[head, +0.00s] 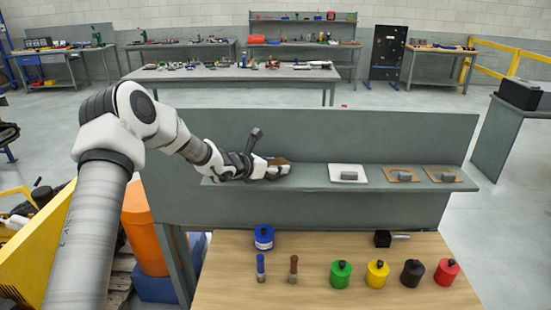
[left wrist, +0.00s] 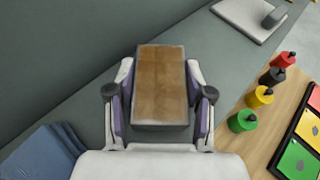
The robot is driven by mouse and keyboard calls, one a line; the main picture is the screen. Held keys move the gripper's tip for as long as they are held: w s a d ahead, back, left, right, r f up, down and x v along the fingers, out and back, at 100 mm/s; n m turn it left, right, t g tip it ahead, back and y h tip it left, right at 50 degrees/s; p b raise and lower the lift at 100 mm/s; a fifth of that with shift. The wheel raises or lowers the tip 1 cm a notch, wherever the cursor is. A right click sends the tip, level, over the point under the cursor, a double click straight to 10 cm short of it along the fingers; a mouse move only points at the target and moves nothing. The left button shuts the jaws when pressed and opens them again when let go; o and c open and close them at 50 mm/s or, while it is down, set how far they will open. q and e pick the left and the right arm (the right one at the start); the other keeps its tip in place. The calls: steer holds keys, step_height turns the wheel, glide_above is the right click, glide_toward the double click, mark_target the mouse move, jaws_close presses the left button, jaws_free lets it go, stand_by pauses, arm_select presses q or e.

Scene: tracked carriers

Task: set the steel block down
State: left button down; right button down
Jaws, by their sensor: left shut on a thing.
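My left gripper (head: 274,170) reaches in from the left to the left end of the grey shelf. In the left wrist view the fingers (left wrist: 160,100) are shut on the sides of a block, the steel block (left wrist: 160,127), with a grey near end and a brown, worn-looking face towards the camera. A brown patch shows by the gripper in the head view; the rest of the block is mostly hidden there. I cannot tell whether it touches the shelf. My right gripper is not in view.
On the shelf (head: 310,184) a white pad (head: 336,168) and two brown pads (head: 393,172) (head: 434,172) each bear a grey block. A panel rises behind. The wooden table below holds green (head: 341,276), yellow (head: 377,275), black (head: 412,274), red (head: 446,273) and blue (head: 263,238) weights.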

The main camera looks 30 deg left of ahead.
arm_select(q)
steer(key=c, duration=0.9)
jaws_free()
steer(key=o, duration=0.5)
steer(key=shift+s, duration=0.1)
steer(key=shift+c, duration=0.2)
steer(key=shift+s+d+r, duration=0.1)
steer(key=shift+r, duration=0.1)
